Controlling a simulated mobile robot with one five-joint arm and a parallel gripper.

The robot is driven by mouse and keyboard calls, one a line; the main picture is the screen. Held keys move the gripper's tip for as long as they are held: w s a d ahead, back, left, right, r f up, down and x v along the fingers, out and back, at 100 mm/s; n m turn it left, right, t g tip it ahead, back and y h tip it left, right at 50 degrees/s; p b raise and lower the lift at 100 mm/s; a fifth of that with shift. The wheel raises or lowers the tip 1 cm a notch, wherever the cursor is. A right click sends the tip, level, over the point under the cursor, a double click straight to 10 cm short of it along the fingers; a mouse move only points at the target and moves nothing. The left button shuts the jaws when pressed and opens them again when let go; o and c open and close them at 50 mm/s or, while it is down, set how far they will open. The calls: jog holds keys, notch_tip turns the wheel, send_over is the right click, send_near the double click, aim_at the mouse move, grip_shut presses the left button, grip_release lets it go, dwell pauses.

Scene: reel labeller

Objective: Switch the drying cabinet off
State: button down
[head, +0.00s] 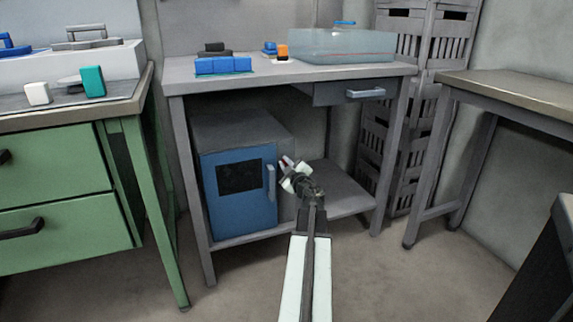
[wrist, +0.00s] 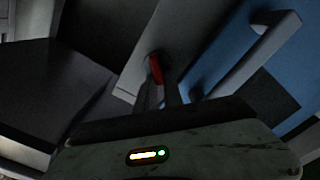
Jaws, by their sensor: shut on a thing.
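The drying cabinet (head: 238,190) stands on the lower shelf of the grey bench, with a grey body, a shut blue door, a dark window and a grey handle (head: 270,182). In the wrist view the blue door (wrist: 224,60) and its handle (wrist: 255,55) show at the upper right. A small red switch (wrist: 155,68) sits on the grey strip beside the door. My gripper (head: 286,163) is at the cabinet's front right, by the handle. In the wrist view its fingers (wrist: 160,88) are shut on the red switch, which they partly hide. The switch's position cannot be told.
The grey bench top (head: 190,77) is just above my gripper, with a blue block row (head: 223,65) and a clear bin (head: 340,46) on it. A bench leg (head: 393,165) stands to the right. A green drawer unit (head: 60,180) is at left. The floor in front is clear.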

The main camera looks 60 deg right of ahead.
jog(key=shift+w+a+f+n+b, duration=0.1)
jog(key=shift+f+n+b, duration=0.1)
jog(key=shift+n, duration=1.25)
jog(key=shift+s+a+f+n+b, duration=0.1)
jog(key=shift+f+n+b, duration=0.1)
jog(key=shift+n, duration=1.2)
jog(key=shift+w+a+f+n+b, duration=0.1)
jog(key=shift+f+n+b, duration=0.1)
jog(key=shift+n, duration=1.25)
jog(key=c, duration=1.5)
grip_release()
jog(key=shift+o, duration=0.2)
jog(key=shift+d, duration=0.1)
jog(key=v, duration=0.7)
jog(key=shift+s+a, duration=0.25)
jog(key=shift+a, duration=0.05)
